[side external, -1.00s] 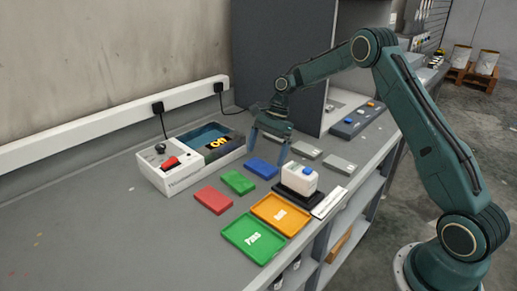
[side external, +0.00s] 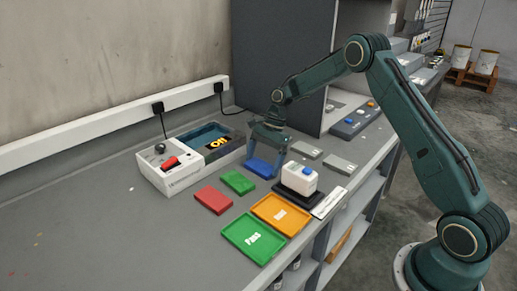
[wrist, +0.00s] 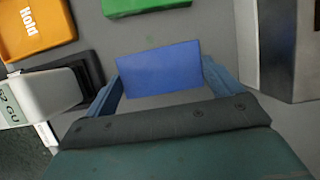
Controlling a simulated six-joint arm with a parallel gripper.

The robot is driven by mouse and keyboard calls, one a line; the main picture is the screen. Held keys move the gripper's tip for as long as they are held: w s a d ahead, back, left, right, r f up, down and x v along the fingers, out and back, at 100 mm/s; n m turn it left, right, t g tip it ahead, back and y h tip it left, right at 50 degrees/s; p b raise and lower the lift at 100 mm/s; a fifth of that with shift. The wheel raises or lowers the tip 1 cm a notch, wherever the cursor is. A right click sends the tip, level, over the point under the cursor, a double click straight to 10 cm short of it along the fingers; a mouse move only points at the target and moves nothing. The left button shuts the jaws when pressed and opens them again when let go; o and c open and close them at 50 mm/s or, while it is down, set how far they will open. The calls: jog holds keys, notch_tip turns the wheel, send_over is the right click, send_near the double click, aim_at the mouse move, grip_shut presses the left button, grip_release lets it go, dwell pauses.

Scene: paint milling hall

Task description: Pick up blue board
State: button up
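The blue board (side external: 261,168) is a flat rectangle lying on the grey bench. It fills the space between my gripper's fingers in the wrist view (wrist: 160,69). My gripper (side external: 265,160) is low over the board, pointing down, with one finger on each side of it. In the wrist view, my gripper (wrist: 163,85) has its two blue fingers spread, at the left and right ends of the board. The fingers are very near the board's ends; I cannot tell whether they touch it.
Green (side external: 238,182) and red (side external: 213,200) boards lie to the left. A white box with a blue button (side external: 299,179) stands close on the right. A white machine with a red switch (side external: 170,176) is behind left. Green Pass (side external: 253,239) and orange Hold (side external: 280,214) trays lie in front.

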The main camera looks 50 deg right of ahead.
aim_at(262, 167)
jog(key=shift+c, duration=0.6)
notch_tip(262, 167, up, 10)
dwell(0.4)
dwell(0.5)
jog(key=s+a+r+n+g+h, duration=0.2)
jog(key=s+a+n, duration=0.4)
jog(key=n, duration=0.8)
jog(key=shift+a+r+n+g+h, duration=0.3)
jog(key=shift+a+g+h, duration=0.25)
jog(key=shift+g, duration=0.55)
jog(key=shift+d+f, duration=0.1)
jog(key=shift+d, duration=0.05)
